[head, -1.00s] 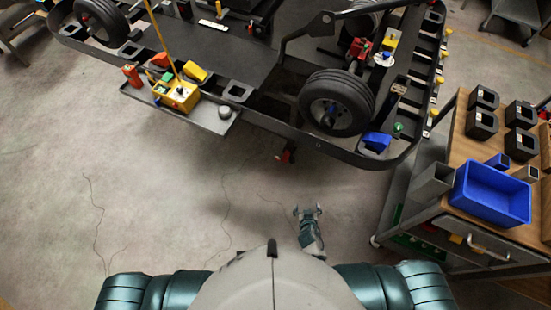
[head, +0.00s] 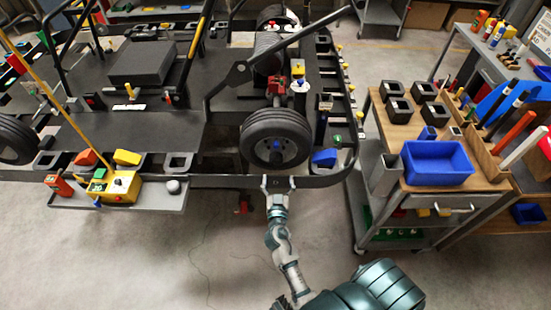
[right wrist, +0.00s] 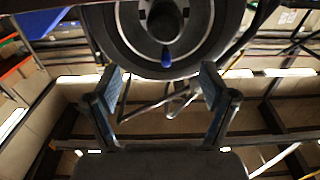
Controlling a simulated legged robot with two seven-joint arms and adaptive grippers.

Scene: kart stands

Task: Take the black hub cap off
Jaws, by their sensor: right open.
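The kart's near wheel (head: 275,138) has a black tyre and a grey rim. A dark round piece that looks like the black hub cap (right wrist: 165,18) sits at the wheel's centre in the right wrist view, cut by the top edge. A small blue piece (right wrist: 167,57) shows just below it on the wheel. In the head view the hub is small and its cap is hard to make out. My right gripper (head: 278,182) is open and empty, just below the wheel, fingers pointing towards it and apart from the hub. My left gripper is out of view.
The kart stand's black rim (head: 325,181) runs close by my right gripper. A grey tray (head: 150,202) with a yellow box (head: 113,187) juts out at left. A wooden-topped cart (head: 400,135) with a blue bin (head: 437,165) stands at right. The floor in front is clear.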

